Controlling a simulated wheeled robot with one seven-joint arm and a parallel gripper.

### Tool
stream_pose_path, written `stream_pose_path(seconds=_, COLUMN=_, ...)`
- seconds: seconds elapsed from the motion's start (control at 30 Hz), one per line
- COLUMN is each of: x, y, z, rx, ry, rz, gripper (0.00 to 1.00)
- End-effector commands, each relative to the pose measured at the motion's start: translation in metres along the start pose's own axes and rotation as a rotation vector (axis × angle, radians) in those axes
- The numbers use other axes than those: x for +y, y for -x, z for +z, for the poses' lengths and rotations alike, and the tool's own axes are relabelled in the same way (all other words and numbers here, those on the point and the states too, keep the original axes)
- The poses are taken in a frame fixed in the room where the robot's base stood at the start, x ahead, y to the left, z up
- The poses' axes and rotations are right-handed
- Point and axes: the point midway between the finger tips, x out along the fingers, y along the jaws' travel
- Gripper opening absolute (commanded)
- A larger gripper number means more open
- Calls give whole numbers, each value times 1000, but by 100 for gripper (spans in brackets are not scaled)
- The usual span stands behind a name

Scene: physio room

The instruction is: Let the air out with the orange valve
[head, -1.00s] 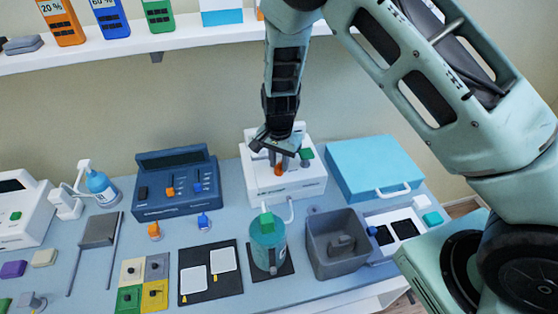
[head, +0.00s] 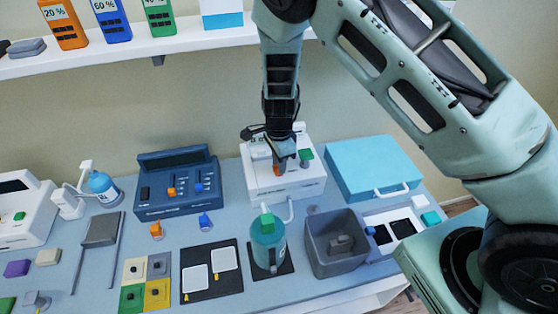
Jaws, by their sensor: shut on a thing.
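The orange valve (head: 280,169) sits on the front of the white machine (head: 300,190) at the back middle of the table. My gripper (head: 280,162) reaches down from above and is shut on the orange valve; the fingers hide part of it. A green knob (head: 306,154) is on the same machine, just right of my gripper. A teal canister (head: 268,246) with a green top stands in front of the machine, with a light tube beside it.
A blue case (head: 372,165) lies right of the machine, and a dark blue console (head: 178,182) with orange and blue knobs stands left. A grey bin (head: 335,255) is at front right. A shelf (head: 190,42) runs along the wall above.

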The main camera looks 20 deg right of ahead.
Motion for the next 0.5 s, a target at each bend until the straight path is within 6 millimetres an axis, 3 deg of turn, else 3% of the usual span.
stream_pose_path(seconds=0.47, x=-2, y=1, z=0, rx=0, ry=-17, rz=-4, gripper=2)
stream_pose_path(seconds=0.5, x=-2, y=1, z=0, rx=0, ry=-16, rz=-4, gripper=27)
